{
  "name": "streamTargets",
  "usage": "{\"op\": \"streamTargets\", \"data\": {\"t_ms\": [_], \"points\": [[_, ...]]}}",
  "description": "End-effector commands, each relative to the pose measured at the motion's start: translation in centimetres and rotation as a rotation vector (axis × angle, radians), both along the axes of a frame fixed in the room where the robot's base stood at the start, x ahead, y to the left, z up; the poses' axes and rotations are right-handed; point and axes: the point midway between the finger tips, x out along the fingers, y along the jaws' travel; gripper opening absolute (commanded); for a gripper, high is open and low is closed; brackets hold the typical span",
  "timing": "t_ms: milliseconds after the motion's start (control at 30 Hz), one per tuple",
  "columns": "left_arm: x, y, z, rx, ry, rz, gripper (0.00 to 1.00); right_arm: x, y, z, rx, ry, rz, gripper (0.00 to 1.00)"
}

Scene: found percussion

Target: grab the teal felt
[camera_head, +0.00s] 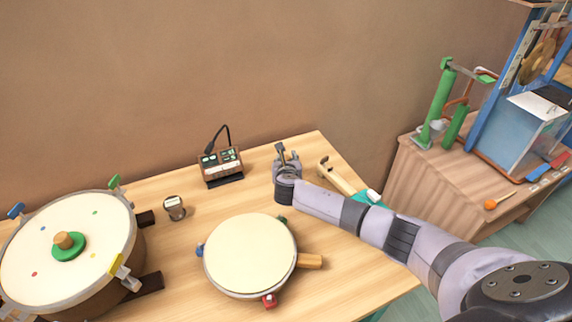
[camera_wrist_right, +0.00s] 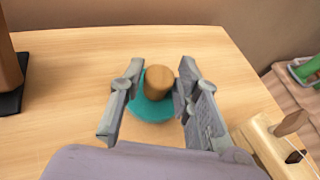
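The teal felt (camera_wrist_right: 150,110) is a round teal pad with a wooden knob (camera_wrist_right: 160,79) on top. In the right wrist view it sits on the table between the fingers of my right gripper (camera_wrist_right: 162,72). The fingers stand apart on either side of the knob, the right one close to it; I cannot tell whether either touches. In the head view my right gripper (camera_head: 287,158) is over the back of the table and the felt is hidden behind it. My left gripper is not in view.
A pale drum (camera_head: 250,255) stands in front of my right gripper, and a larger drum (camera_head: 65,285) at left. A small control box (camera_head: 221,166) is left of the gripper. A wooden tool (camera_head: 335,177) lies to its right. A side bench (camera_head: 450,185) stands far right.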

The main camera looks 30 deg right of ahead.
Motion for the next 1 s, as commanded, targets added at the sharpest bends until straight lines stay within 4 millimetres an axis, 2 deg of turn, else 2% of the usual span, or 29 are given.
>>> {"op": "streamTargets", "data": {"t_ms": [67,400,767,867,1000], "points": [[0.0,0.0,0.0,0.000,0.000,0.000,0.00,0.0,0.0,0.0,0.000,0.000,0.000,0.23],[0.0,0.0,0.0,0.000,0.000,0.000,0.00,0.0,0.0,0.0,0.000,0.000,-0.001,0.00],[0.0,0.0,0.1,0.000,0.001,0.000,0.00,0.0,0.0,0.4,0.000,-0.001,0.000,0.00],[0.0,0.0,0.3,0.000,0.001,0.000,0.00,0.0,0.0,1.2,0.001,-0.003,-0.001,0.00],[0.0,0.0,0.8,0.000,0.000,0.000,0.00,0.1,0.0,3.5,0.000,-0.005,0.000,0.00]]}}
